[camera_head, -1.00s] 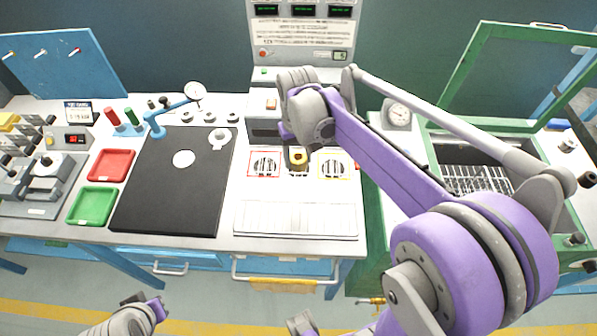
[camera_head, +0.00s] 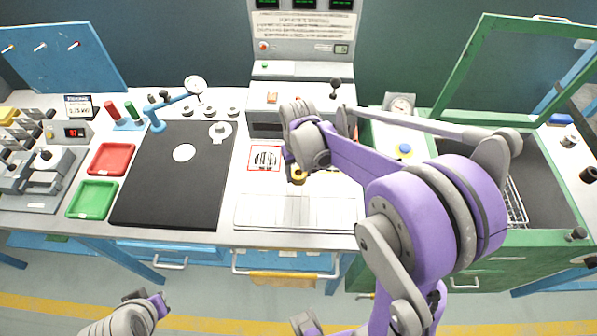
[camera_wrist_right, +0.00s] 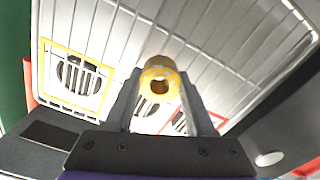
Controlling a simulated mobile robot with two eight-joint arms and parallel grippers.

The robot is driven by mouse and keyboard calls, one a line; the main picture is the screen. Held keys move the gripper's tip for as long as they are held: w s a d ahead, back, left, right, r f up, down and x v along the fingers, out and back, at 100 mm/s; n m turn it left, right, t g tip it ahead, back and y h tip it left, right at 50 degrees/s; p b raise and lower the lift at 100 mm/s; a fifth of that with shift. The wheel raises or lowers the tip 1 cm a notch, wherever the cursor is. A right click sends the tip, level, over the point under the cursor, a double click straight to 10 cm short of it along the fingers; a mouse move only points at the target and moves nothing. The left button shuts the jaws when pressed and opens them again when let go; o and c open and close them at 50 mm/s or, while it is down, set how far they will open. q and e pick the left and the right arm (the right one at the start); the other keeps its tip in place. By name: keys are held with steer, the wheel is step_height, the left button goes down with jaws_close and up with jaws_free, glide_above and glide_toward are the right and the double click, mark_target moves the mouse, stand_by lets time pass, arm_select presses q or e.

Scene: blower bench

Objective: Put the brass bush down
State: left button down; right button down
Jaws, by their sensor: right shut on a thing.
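The brass bush (camera_head: 298,178) is a short gold ring, held between the fingers of my right gripper (camera_head: 297,170). In the right wrist view the bush (camera_wrist_right: 160,80) sits at the fingertips with its bore facing the camera, and the right gripper (camera_wrist_right: 157,95) is shut on it. It is over the bench between the framed squares and the white ribbed plate (camera_head: 270,212). Whether it touches anything below I cannot tell. My left gripper (camera_head: 150,306) is low at the bottom left, away from the bench; its fingers are unclear.
A red-framed square (camera_head: 265,158) with a striped disc lies left of the bush. A yellow-framed square (camera_wrist_right: 76,80) shows in the wrist view. A black mat (camera_head: 170,195), red tray (camera_head: 111,159) and green tray (camera_head: 92,199) lie left. A green open-lidded cabinet (camera_head: 470,280) stands right.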

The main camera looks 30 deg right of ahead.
steer(key=shift+f, duration=0.15)
steer(key=shift+c, duration=1.2)
jaws_free()
steer(key=shift+r, duration=0.25)
step_height(320, 180, up, 11)
steer(key=p, duration=0.1)
steer(key=s+a+f+n+t, duration=0.1)
steer(key=s+a+f+t, duration=0.1)
steer(key=s, duration=0.5)
steer(key=s+a+f+t, duration=0.2)
steer(key=s+a+t, duration=0.1)
steer(key=s, duration=0.5)
steer(key=shift+s+a+f+n, duration=0.2)
steer(key=shift+a+f+n, duration=0.2)
steer(key=shift+a, duration=0.5)
